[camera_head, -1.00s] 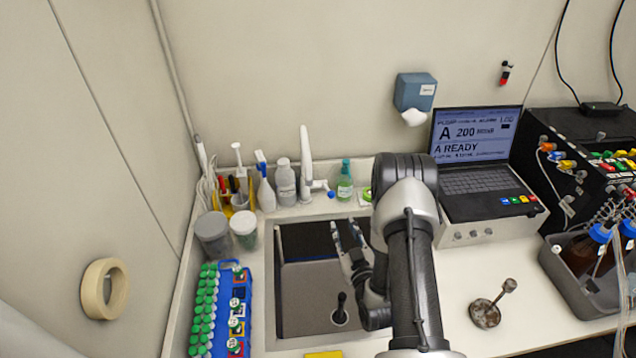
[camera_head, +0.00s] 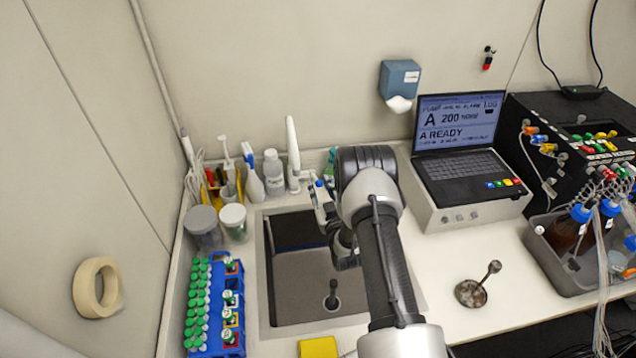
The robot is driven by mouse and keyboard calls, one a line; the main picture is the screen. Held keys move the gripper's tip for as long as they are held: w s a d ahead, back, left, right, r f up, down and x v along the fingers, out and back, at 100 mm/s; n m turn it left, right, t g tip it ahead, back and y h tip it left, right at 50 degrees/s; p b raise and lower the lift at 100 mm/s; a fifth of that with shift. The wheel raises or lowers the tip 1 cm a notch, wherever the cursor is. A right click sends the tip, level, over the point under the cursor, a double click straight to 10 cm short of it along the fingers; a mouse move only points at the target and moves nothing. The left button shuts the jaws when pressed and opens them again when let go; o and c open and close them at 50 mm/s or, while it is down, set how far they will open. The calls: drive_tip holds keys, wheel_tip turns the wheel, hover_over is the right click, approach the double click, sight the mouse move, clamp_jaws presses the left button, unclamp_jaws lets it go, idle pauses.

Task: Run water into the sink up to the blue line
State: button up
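The grey sink (camera_head: 300,290) is set in the white counter, with a dark band along its back wall. A black upright plug or stopper (camera_head: 332,296) stands at the drain in its floor. No water surface and no blue line can be made out. The white faucet (camera_head: 293,155) rises behind the sink, with a blue-tipped part (camera_head: 319,183) at its right. My gripper (camera_head: 318,195) is over the sink's back right edge, at or close to that blue-tipped part. My arm hides part of it, and contact and finger opening are unclear.
Bottles and a yellow tool holder (camera_head: 213,192) stand behind left of the sink. A blue tube rack (camera_head: 230,310) is on the left, a yellow sponge (camera_head: 318,347) in front. A laptop (camera_head: 460,140) and a rusty metal piece (camera_head: 471,293) are on the right.

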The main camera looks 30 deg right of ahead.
sight(315, 178)
drive_tip(key=shift+w+d, duration=0.15)
drive_tip(key=shift+w, duration=0.6)
drive_tip(key=shift+w+d, duration=0.1)
drive_tip(key=shift+w, duration=0.6)
drive_tip(key=shift+c, duration=0.2)
clamp_jaws()
